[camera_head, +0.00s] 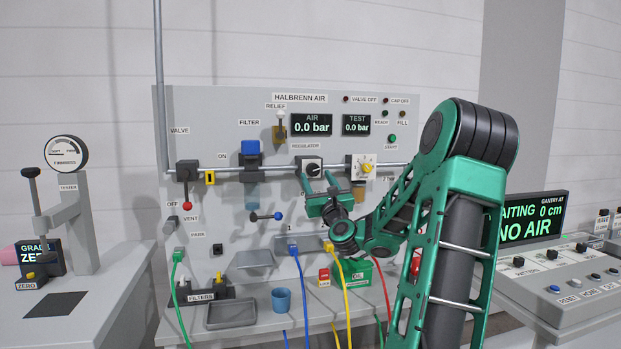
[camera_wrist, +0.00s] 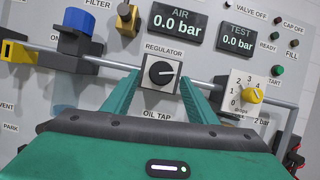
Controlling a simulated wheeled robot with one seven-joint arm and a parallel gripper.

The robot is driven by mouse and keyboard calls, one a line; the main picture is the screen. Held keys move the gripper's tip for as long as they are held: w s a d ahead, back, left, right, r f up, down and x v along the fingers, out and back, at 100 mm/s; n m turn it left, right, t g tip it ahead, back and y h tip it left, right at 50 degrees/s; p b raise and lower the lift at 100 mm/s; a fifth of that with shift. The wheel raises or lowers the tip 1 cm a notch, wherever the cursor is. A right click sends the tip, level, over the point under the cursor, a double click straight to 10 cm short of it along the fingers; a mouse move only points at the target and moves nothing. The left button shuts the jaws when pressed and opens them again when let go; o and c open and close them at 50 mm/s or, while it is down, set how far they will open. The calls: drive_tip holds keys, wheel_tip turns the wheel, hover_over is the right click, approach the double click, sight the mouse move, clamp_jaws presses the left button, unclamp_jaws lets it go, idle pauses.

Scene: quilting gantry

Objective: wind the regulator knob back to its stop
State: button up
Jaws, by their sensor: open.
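The regulator knob (camera_wrist: 161,72) is a round black knob with a white pointer line on a pale square plate, under the label REGULATOR. The pointer is tilted toward the right in the wrist view. In the head view the knob (camera_head: 313,169) sits on the panel's pipe. My gripper (camera_wrist: 158,85) is open, its green fingers on either side of the regulator plate in the wrist view. In the head view my gripper (camera_head: 321,186) is just below and in front of the knob. Whether a finger touches anything, I cannot tell. The AIR display (camera_head: 312,123) reads 0.0 bar.
A yellow drip knob (camera_wrist: 252,95) on a numbered plate is close on the right. A blue-topped filter (camera_wrist: 80,28) is on the left. The TEST display (camera_head: 356,125) reads 0.0 bar. Coloured hoses and a blue cup (camera_head: 281,300) are below.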

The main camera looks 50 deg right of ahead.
sight(313, 172)
drive_tip(key=shift+x, duration=1.65)
drive_tip(key=c, duration=1.1)
